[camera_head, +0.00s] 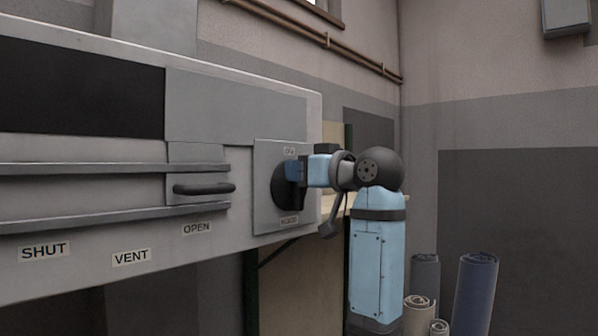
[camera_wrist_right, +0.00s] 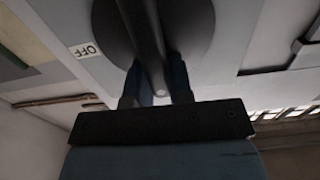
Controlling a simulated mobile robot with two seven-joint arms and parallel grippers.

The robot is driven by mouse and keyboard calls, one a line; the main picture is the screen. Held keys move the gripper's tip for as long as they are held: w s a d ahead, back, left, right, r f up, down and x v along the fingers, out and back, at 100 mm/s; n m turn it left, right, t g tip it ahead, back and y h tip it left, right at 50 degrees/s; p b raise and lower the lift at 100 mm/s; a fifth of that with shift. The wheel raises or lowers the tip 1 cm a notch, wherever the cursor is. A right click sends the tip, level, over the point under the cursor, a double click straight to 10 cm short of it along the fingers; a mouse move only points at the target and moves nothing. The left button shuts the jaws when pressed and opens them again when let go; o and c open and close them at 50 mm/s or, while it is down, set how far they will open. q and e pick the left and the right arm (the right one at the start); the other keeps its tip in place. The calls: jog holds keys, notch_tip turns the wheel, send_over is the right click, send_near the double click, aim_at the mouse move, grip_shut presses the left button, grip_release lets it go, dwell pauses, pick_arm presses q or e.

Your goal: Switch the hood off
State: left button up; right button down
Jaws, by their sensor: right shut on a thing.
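The hood switch is a dark round knob (camera_head: 280,187) on a grey plate (camera_head: 264,218) at the right end of the cabinet front. A small label sits above it, too small to read surely, and a "HOOD" label (camera_head: 289,220) below it. In the right wrist view the knob (camera_wrist_right: 198,30) has a raised dark bar, with an "OFF" label (camera_wrist_right: 84,50) to its left. My right gripper (camera_head: 297,171) is at the knob and hides part of it. Its fingers (camera_wrist_right: 156,84) are shut on the bar, one on each side. My left gripper is not in view.
A sliding handle (camera_head: 204,188) stands left of the knob, above the "OPEN" label (camera_head: 197,228); "VENT" (camera_head: 131,257) and "SHUT" (camera_head: 44,252) labels are further left. Rolled sheets (camera_head: 474,292) stand at the lower right. The wall right of my arm has free space before it.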

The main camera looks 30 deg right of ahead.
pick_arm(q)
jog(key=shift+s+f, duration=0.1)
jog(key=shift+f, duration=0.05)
pick_arm(e)
jog(key=d+f+m, duration=0.1)
jog(key=m, duration=0.5)
jog(key=f+m, duration=0.1)
jog(key=m, duration=0.4)
jog(key=w+d+m, duration=0.1)
jog(key=m, duration=0.5)
jog(key=shift+d+f+m, duration=0.3)
jog(key=shift+d+f, duration=0.05)
jog(key=shift+f, duration=0.05)
dwell(0.3)
jog(key=c, duration=1)
grip_release()
jog(key=shift+s, duration=0.1)
